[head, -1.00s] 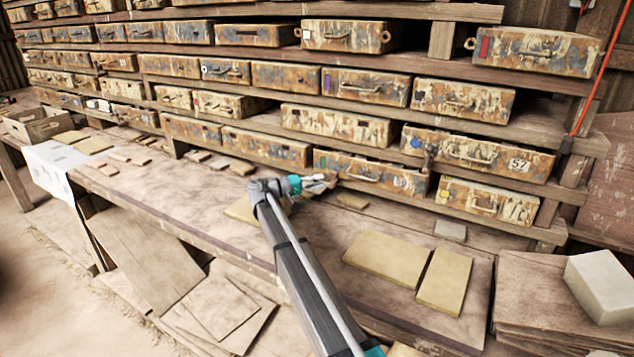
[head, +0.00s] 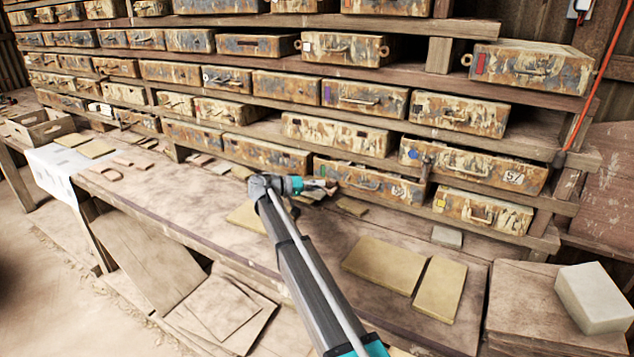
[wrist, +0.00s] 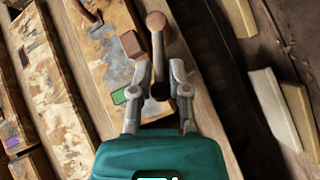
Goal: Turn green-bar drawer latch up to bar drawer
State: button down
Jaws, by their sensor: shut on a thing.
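The green-bar drawer is a rusty, paint-flaked box front (head: 368,183) on the lowest shelf in the head view. In the wrist view its face (wrist: 108,62) runs up the middle left, with the small green bar (wrist: 119,97) left of my fingers. The latch, a brown arm with a round knob (wrist: 156,20), stands at the drawer's edge. My gripper (wrist: 159,78) is shut on the latch, its two fingers on either side of the arm below the knob. In the head view my gripper (head: 328,186) is at the drawer's left end, where the grip is too small to make out.
More rusty drawers fill the shelves above and beside. A blue-marked drawer (head: 473,163) and a yellow-marked drawer (head: 482,211) are to the right. Tan tiles (head: 384,264) lie on the bench below, with a pale block (head: 594,297) at far right.

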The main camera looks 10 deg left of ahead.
jog(key=shift+d+r+m+p, duration=0.1)
jog(key=shift+r+m+p, duration=0.2)
jog(key=shift+r+p, duration=0.25)
jog(key=shift+f+y+p, duration=0.15)
jog(key=shift+y+p, duration=0.2)
jog(key=shift+y, duration=0.15)
jog(key=c, duration=0.7)
grip_release()
jog(key=shift+f+h+b, duration=0.3)
jog(key=shift+b, duration=0.3)
